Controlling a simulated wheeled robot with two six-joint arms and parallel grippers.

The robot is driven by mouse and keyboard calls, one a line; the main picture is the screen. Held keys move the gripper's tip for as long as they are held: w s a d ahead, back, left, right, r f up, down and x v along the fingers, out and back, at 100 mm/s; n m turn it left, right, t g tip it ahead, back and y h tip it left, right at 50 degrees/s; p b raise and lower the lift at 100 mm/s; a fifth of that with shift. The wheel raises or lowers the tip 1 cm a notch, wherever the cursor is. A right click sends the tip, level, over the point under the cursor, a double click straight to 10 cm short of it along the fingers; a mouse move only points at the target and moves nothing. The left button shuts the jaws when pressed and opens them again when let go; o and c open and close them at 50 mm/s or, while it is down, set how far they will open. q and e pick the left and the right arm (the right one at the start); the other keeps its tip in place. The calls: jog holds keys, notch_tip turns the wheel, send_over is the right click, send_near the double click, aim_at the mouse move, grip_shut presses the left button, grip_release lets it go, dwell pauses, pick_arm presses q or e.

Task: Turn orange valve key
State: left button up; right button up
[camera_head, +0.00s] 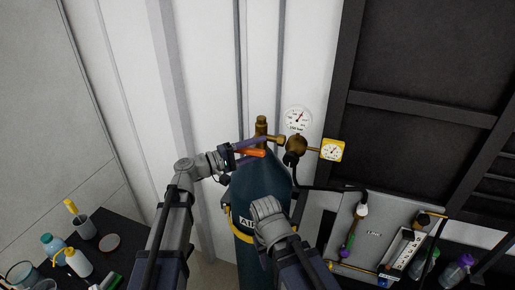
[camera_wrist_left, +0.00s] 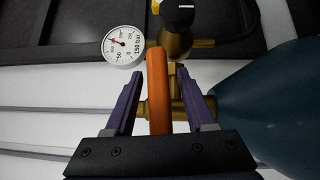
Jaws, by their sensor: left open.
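The orange valve key (camera_head: 250,152) is at the brass valve (camera_head: 261,126) on top of a dark teal gas cylinder (camera_head: 262,185). My left gripper (camera_head: 266,145) is at the key, its jaws open. In the left wrist view, the orange key (camera_wrist_left: 158,92) stands upright between the two purple fingers of my left gripper (camera_wrist_left: 169,62). Gaps show on both sides of it, with the wider one on the right. The key's lower end is hidden by the gripper body. My right arm's grey links show in front of the cylinder, but its gripper does not show.
A round white gauge (camera_head: 297,120) and a yellow-framed gauge (camera_head: 332,150) sit right of the valve, near a brass regulator (camera_head: 297,146). A black hose runs to a grey panel (camera_head: 375,225). A dark bench with bottles (camera_head: 78,262) is at lower left.

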pick_arm(q)
grip_shut()
dwell(0.3)
jog(key=shift+r+m+y+p, duration=0.15)
jog(key=shift+m+y+p, duration=0.15)
jog(key=shift+p, duration=0.35)
jog(key=shift+f+g, duration=0.25)
jog(key=shift+g, duration=0.05)
grip_release()
